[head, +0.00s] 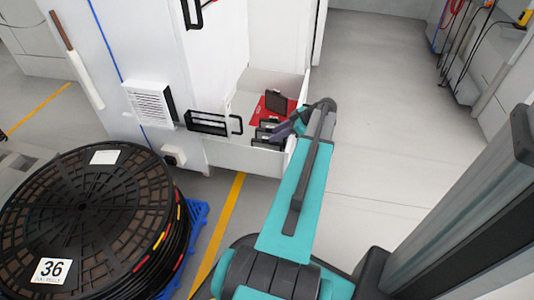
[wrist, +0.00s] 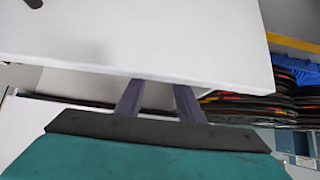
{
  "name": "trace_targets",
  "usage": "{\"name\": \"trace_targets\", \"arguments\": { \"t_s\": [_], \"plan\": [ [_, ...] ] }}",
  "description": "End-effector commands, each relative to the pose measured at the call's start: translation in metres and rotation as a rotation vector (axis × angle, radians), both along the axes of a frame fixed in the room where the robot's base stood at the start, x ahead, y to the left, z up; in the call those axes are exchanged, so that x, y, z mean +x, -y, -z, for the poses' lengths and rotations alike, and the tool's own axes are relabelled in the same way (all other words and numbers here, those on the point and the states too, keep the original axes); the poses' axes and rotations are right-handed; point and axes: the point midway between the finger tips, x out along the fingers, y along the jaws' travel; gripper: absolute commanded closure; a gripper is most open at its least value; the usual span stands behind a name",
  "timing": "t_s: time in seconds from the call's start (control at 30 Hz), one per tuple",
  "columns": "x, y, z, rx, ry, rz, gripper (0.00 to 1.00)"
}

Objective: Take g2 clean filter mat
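Several dark-framed filter mats stand in an open white drawer (head: 262,160) in the head view. One mat (head: 277,100) stands towards the back on a red sheet, with others (head: 267,124) nearer the front. I cannot read any label that tells which is g2. My gripper (head: 278,133) reaches into the drawer from the right, close beside the front mats; contact cannot be told. In the wrist view my gripper (wrist: 158,84) has its two purple fingers well apart, with no mat seen between them. Their tips meet the edge of a white panel (wrist: 150,40), which may hide them.
The white cabinet carries a louvred vent (head: 151,104) and a black frame (head: 206,123) on its side. A large black cable reel (head: 85,215) marked 36 stands on a blue pallet at left. Open grey floor (head: 385,120) lies right of the drawer.

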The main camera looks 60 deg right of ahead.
Motion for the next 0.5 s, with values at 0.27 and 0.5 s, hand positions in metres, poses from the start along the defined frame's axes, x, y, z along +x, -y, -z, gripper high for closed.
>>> {"name": "trace_targets", "arguments": {
  "t_s": [0.27, 0.5],
  "plan": [
    [0.0066, -0.0019, 0.0067, 0.0, 0.0, 0.001, 0.66],
    [0.0066, -0.0019, 0.007, 0.0, 0.0, 0.001, 0.66]
  ]
}}
